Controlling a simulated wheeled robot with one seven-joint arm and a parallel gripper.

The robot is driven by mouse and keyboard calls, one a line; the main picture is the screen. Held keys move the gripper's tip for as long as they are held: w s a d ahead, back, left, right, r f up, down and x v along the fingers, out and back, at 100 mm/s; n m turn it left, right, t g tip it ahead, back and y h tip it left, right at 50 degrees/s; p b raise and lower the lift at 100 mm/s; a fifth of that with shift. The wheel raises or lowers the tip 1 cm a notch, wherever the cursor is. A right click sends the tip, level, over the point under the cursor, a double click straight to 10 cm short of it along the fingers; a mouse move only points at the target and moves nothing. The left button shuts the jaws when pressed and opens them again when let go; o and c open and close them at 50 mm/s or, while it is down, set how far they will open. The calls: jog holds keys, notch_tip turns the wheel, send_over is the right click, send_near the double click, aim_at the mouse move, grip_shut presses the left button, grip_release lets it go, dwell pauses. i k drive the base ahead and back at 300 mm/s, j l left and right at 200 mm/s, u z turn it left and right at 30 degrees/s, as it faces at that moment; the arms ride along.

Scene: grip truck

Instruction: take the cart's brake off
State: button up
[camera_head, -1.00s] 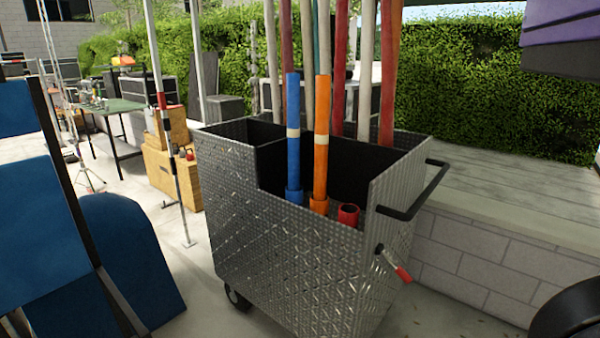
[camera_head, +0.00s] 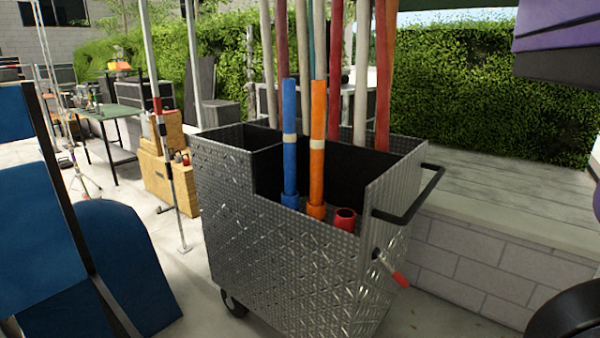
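The cart (camera_head: 290,255) is a tall diamond-plate metal bin on wheels in the middle of the view. It holds several upright poles, among them a blue one (camera_head: 289,140) and an orange one (camera_head: 317,150). A black push handle (camera_head: 412,205) sticks out from its right end. Below the handle, the brake lever (camera_head: 390,268) with a red grip slopes down to the right from the cart's right side. A black wheel (camera_head: 234,303) shows under the left front. Nothing touches the lever. My gripper is not in view.
A pale block wall (camera_head: 490,270) with a plank deck on top runs close behind the cart's right side. Blue panels (camera_head: 110,260) stand at the left front. A thin stand (camera_head: 172,180) and wooden boxes (camera_head: 160,185) are left of the cart. Some concrete floor is clear.

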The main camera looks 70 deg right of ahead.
aim_at(403, 282)
jog(key=z, duration=1.85)
jog(key=k+l+u, duration=0.15)
jog(key=k+l, duration=0.15)
jog(key=k, duration=0.15)
